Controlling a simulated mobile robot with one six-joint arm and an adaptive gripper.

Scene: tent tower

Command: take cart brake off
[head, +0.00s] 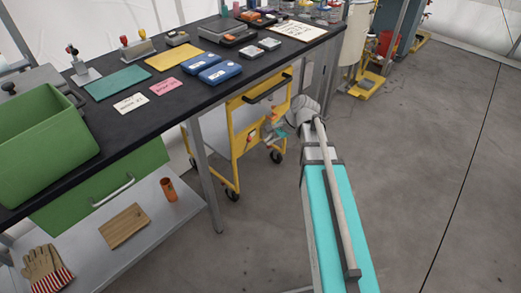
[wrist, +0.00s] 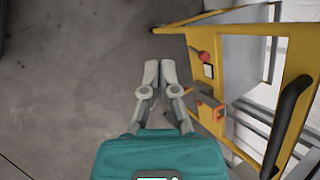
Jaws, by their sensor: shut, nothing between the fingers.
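A yellow-framed cart (head: 240,119) stands under the dark workbench in the head view. Its yellow end panel (wrist: 299,62) is on the right of the wrist view, with a black handle (wrist: 286,125). The panel side carries a red knob (wrist: 204,57) above a pale plate, and lower down an orange-red fitting (wrist: 210,109) with a grey block beside it. I cannot tell which part is the brake. My gripper (wrist: 160,68) is shut and empty, its fingertips together over the floor, left of these fittings and apart from them. In the head view my arm partly hides the cart's right side.
The black workbench top (head: 190,97) holds cards, trays and stamps, with a green bin (head: 38,135) at left. A table leg (head: 204,175) stands left of the cart. Yellow-based equipment (head: 370,84) stands behind. The concrete floor (head: 440,130) at right is clear.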

